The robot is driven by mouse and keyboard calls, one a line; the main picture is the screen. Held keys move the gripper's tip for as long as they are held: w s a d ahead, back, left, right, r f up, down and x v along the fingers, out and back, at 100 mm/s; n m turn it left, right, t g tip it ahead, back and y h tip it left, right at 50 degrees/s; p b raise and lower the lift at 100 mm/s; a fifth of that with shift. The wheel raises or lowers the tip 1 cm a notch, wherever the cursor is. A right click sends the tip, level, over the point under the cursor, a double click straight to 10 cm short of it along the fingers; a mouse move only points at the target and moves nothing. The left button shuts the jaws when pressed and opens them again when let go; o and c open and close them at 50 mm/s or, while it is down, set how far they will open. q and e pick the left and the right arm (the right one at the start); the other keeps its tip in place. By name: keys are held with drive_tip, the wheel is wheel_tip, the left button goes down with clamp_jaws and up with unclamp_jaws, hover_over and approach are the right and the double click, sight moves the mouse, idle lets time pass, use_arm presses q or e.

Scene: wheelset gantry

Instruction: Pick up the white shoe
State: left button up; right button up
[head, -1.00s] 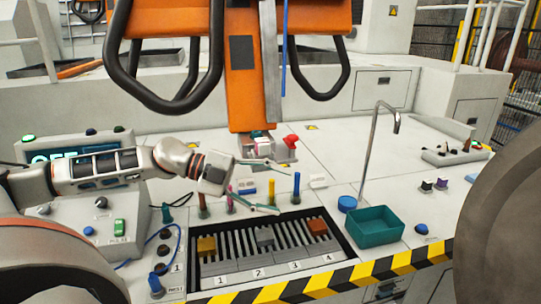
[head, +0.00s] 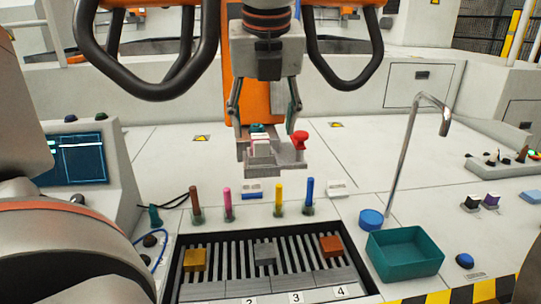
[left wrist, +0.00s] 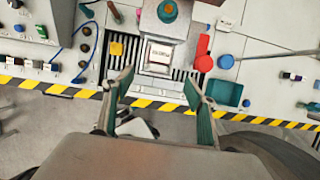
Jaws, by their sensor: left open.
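The white shoe (head: 261,147) is a small pale block in a grey holder (head: 290,157) at the foot of the orange column. It shows in the left wrist view as a white block with dark lettering (left wrist: 160,53). My left gripper (head: 264,124) points down above the holder, open and empty. Its two fingers stand apart, one on each side of the shoe in the head view. In the left wrist view the fingertips (left wrist: 158,82) are also spread, with the shoe beyond them. Contact cannot be seen. My right gripper is not in view.
A red knob (head: 299,138) sits right beside the shoe. A teal bin (head: 405,254) and a bent metal pipe (head: 411,150) stand to the right. Black loop handles (head: 345,80) hang nearby.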

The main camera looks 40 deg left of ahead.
sight(261, 141)
use_arm(q)
drive_tip(key=shift+a+f, duration=0.2)
drive_tip(key=shift+f, duration=0.05)
drive_tip(key=x, duration=0.7)
drive_tip(key=shift+a+r, duration=0.1)
drive_tip(key=shift+a, duration=0.15)
drive_tip(key=c, duration=1.2)
